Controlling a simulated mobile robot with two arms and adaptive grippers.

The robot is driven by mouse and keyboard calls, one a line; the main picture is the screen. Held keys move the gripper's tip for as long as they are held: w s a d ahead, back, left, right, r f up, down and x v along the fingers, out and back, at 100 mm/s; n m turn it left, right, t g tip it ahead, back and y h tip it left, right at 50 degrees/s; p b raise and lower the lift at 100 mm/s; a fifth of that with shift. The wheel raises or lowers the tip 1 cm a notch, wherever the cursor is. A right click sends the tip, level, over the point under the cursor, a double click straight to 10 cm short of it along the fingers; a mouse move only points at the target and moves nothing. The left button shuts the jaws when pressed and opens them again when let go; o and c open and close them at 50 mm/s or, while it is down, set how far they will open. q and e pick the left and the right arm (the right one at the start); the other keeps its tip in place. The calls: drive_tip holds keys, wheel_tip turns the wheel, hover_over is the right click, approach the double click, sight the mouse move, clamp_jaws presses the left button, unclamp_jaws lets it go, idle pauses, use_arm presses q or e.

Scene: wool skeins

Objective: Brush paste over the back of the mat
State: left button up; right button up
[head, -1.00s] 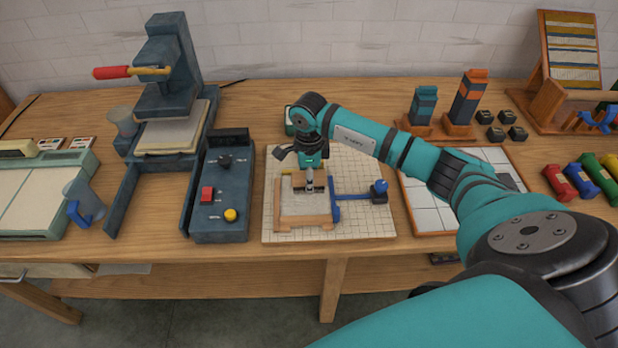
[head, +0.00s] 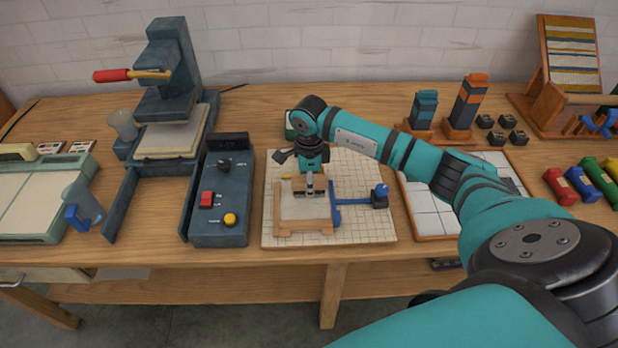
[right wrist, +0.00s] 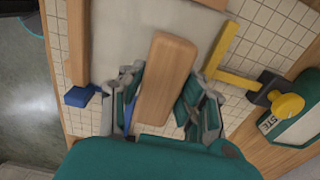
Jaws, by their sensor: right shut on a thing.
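My right gripper (head: 311,188) is over the framed work on the gridded board. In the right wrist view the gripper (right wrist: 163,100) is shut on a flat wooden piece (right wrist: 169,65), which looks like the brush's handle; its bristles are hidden. The mat's pale back (head: 302,207) lies inside a wooden frame (head: 305,226); it also shows in the right wrist view (right wrist: 128,35). I cannot tell whether the brush touches it. A dark green pot (head: 290,124), its label partly reading "STE" in the right wrist view (right wrist: 268,123), stands behind. My left gripper is out of view.
A blue clamp (head: 352,201) lies right of the frame and a yellow clamp (right wrist: 238,80) is near the pot. A control box (head: 222,205) and press (head: 165,70) stand left. A white tiled tray (head: 432,205) lies right, partly behind my arm.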

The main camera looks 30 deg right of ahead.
drive_tip(key=shift+w+d+f+b, duration=0.25)
drive_tip(key=shift+w+d+b, duration=0.05)
drive_tip(key=shift+w+b, duration=0.3)
drive_tip(key=shift+w+d+r+b, duration=0.1)
drive_tip(key=shift+w+d+b, duration=0.1)
drive_tip(key=shift+w+b, duration=0.15)
drive_tip(key=shift+s+a+r+p, duration=0.1)
drive_tip(key=shift+s+a+p, duration=0.1)
drive_tip(key=shift+s+p, duration=0.35)
drive_tip(key=shift+s+a, duration=0.35)
drive_tip(key=shift+s, duration=0.15)
drive_tip(key=shift+w+r+p, duration=0.1)
drive_tip(key=shift+r+p, duration=0.05)
drive_tip(key=shift+p, duration=0.15)
drive_tip(key=shift+r, duration=0.25)
drive_tip(key=shift+r+p, duration=1.8)
drive_tip(key=shift+r, duration=0.85)
drive_tip(key=shift+r, duration=0.1)
